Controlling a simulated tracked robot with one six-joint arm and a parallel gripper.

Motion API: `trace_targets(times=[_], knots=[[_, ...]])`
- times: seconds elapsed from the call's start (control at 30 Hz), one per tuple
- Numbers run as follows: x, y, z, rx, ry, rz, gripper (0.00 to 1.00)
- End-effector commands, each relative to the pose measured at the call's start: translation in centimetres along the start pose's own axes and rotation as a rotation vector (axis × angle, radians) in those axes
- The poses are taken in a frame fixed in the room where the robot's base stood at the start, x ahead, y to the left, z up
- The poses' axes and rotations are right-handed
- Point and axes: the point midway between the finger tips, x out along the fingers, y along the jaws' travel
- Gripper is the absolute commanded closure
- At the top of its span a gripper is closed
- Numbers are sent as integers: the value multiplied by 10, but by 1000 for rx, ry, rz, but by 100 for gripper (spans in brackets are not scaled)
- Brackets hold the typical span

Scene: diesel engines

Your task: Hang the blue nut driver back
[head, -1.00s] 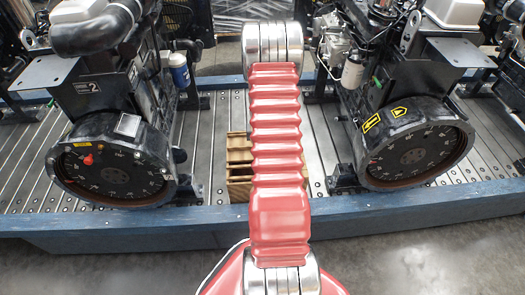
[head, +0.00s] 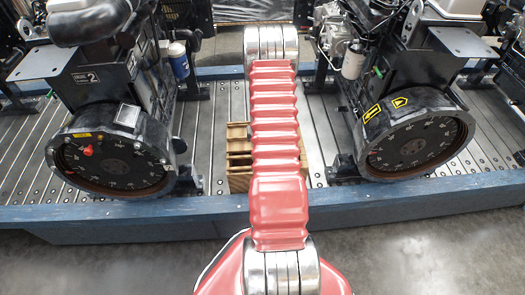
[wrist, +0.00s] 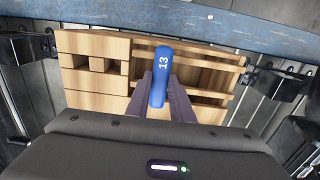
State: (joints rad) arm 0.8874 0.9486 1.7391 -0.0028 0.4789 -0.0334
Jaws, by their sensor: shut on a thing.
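The blue nut driver shows in the wrist view as a blue handle (wrist: 162,62) marked 13. My gripper (wrist: 160,96) is shut on it, with one dark finger on each side. The handle is over a light wooden rack (wrist: 92,104), which has square openings at left and long slots at right. The driver's shaft and tip are hidden, so I cannot tell whether it touches the rack. In the head view the wooden rack (head: 238,183) shows beside my red arm, which hides part of it. My gripper is not visible there.
Black engines stand left (head: 112,160) and right (head: 418,145) of the rack on a slatted metal deck (head: 215,110). A blue beam (head: 130,222) runs along the deck's front edge, with open floor in front. Dark brackets (wrist: 25,47) flank the rack in the wrist view.

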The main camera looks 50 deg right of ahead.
Motion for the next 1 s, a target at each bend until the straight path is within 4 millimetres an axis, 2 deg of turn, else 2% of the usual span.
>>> trace_targets(times=[0.23, 1.0], knots=[[8, 0, -1, 0, 2, 0, 100], [14, -1, -1, -1, 1, 0, 100]])
